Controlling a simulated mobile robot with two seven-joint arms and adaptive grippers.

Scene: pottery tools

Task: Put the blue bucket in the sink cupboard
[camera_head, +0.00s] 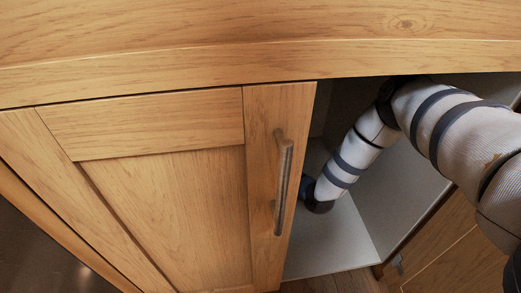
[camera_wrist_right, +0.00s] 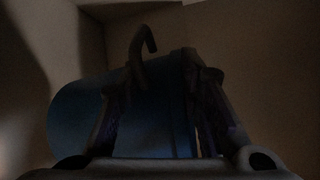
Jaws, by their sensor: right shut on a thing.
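The blue bucket (camera_wrist_right: 75,120) shows in the right wrist view, dark and in shadow, lying across the view in front of the wrist. My right gripper (camera_wrist_right: 160,88) is shut on it, with fingers on either side of part of the bucket; the exact contact is too dark to tell. In the head view my right arm reaches into the open right side of the sink cupboard (camera_head: 335,240); the right gripper and the bucket are hidden behind the closed left door (camera_head: 165,210). My left gripper is in neither view.
The wooden counter edge (camera_head: 260,60) runs above the opening. The left door has a vertical metal handle (camera_head: 282,185) close to the opening. The right door (camera_head: 445,255) stands open at the lower right. Pale inner walls surround the bucket in the right wrist view.

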